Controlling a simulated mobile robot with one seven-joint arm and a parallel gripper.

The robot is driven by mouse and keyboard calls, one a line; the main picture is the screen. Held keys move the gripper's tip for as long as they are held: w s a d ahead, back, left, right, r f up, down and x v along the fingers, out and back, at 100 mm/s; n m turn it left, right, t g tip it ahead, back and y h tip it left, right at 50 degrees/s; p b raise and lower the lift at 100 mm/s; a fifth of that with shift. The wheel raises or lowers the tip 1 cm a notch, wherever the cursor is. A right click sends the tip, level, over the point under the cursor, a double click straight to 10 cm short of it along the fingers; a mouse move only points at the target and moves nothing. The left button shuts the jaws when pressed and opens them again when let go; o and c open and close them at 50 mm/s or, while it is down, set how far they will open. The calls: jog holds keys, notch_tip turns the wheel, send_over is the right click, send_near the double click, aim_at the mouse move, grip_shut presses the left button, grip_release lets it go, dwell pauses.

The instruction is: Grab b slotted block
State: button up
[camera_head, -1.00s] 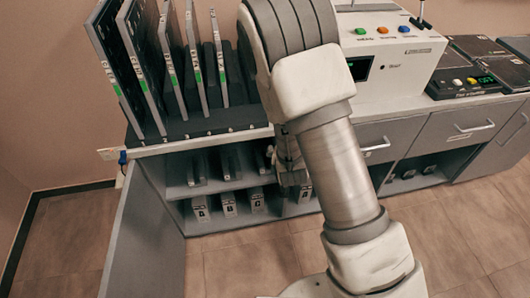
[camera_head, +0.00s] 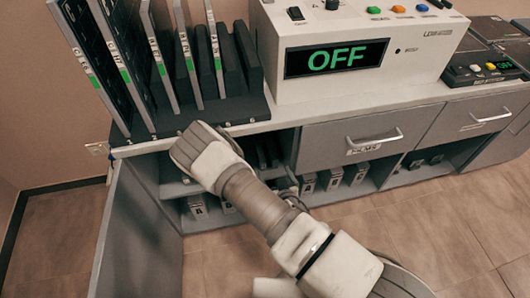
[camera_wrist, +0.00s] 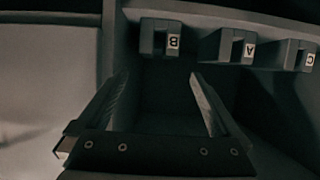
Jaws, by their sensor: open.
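In the wrist view a grey slotted block labelled B (camera_wrist: 160,38) stands upside down in the picture, at the top, with a square opening beside its label. My gripper (camera_wrist: 158,78) is open and empty, its two fingers pointing toward the row of blocks. The B block lies beyond the fingertips, roughly in line with the gap between them, and apart from them. In the head view my arm crosses the shelves and hides my gripper. I cannot tell which block there is the B block.
Block A (camera_wrist: 232,46) and block C (camera_wrist: 297,55) stand right of B in the wrist view. The head view shows an open cabinet door (camera_head: 130,235), an OFF display device (camera_head: 350,55), a closed drawer (camera_head: 340,140) and upright panels (camera_head: 150,60) on top.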

jog(key=b, duration=0.3)
send_near(266, 156)
jog(key=w, duration=0.1)
jog(key=w+a, duration=0.1)
jog(key=w, duration=0.2)
jog(key=shift+a+r, duration=0.25)
jog(key=shift+r, duration=0.15)
jog(key=b+x, duration=0.3)
jog(key=x, duration=0.2)
jog(key=shift+w+d+r, duration=0.1)
jog(key=shift+w, duration=0.25)
jog(key=shift+r, duration=0.15)
grip_shut()
